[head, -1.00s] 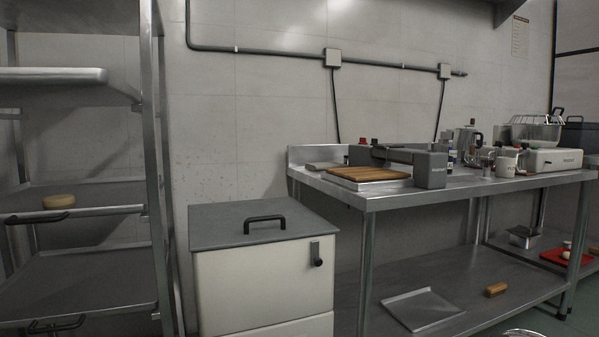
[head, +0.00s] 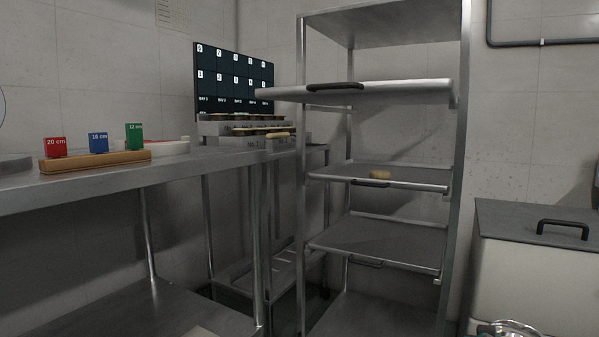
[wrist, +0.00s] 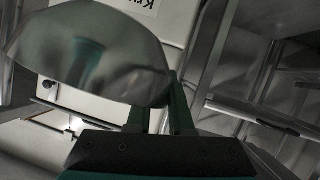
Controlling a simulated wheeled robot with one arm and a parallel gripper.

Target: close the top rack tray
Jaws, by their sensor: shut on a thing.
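The metal rack (head: 462,150) stands right of centre in the head view. Its top tray (head: 405,93) is light-coloured, with a black handle (head: 335,86) on its front edge. This tray sticks out of the rack toward the left front. My gripper (wrist: 160,105) shows in the wrist view, shut on a rounded, shiny metal thing that looks like a bowl (wrist: 85,50). A shiny rim (head: 515,327), likely the same bowl, shows at the bottom right of the head view. My gripper is apart from the top tray; its fingertips are partly hidden by the bowl.
A middle tray (head: 415,185) holds a round bread-like item (head: 380,175); a lower tray (head: 385,240) is below. A steel table (head: 100,180) with coloured size cards stands left. A white bin with a grey lid (head: 510,225) stands right of the rack.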

